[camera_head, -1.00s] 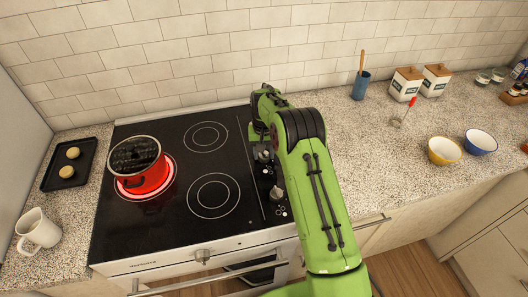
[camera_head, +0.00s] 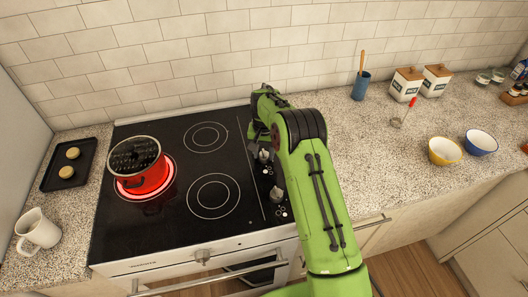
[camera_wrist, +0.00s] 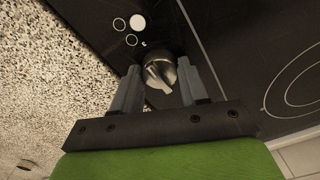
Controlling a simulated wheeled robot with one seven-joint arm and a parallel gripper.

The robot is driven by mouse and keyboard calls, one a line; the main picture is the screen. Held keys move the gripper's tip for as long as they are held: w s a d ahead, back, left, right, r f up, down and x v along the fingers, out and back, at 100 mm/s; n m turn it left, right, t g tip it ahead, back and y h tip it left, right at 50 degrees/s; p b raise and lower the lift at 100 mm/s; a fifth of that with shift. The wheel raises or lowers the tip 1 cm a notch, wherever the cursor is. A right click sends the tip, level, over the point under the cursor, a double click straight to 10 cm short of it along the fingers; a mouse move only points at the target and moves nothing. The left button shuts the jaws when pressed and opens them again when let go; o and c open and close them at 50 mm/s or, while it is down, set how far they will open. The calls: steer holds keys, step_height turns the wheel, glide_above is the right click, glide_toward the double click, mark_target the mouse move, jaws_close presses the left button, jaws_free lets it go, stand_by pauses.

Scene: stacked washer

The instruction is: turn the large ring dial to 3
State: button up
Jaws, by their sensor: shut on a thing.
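The cooktop's control dials stand in a strip along its right side in the head view. Two grey dials show there, a farther dial (camera_head: 264,156) and a nearer dial (camera_head: 277,193). In the wrist view, a round metallic dial (camera_wrist: 160,75) with a raised grip sits between the fingers of my gripper (camera_wrist: 159,72), which is shut on it. White ring and dot marks lie on the black panel just beyond it. No number is readable. In the head view my arm hides much of the dial strip, and my gripper is mostly hidden.
A red pot (camera_head: 139,167) stands on the glowing left burner of the black cooktop (camera_head: 170,220). Bowls, canisters and a blue utensil cup (camera_head: 361,86) stand on the right counter.

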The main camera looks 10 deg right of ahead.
mark_target(264, 152)
steer(key=o, duration=1.1)
steer(key=shift+c, duration=0.2)
step_height(264, 152, up, 16)
steer(key=p, duration=0.2)
steer(key=s+r+n+t, duration=0.2)
steer(key=s+r+t, duration=0.1)
steer(key=s+r, duration=1.25)
steer(key=s+f+n+t, duration=0.1)
steer(key=s+f, duration=0.1)
steer(key=s, duration=0.8)
steer(key=s+f+n+t, duration=0.1)
steer(key=s+f, duration=0.2)
steer(key=s, duration=0.8)
steer(key=shift+s+f+n+t, duration=0.15)
steer(key=shift+s+n+t, duration=0.1)
steer(key=shift+n+t, duration=0.05)
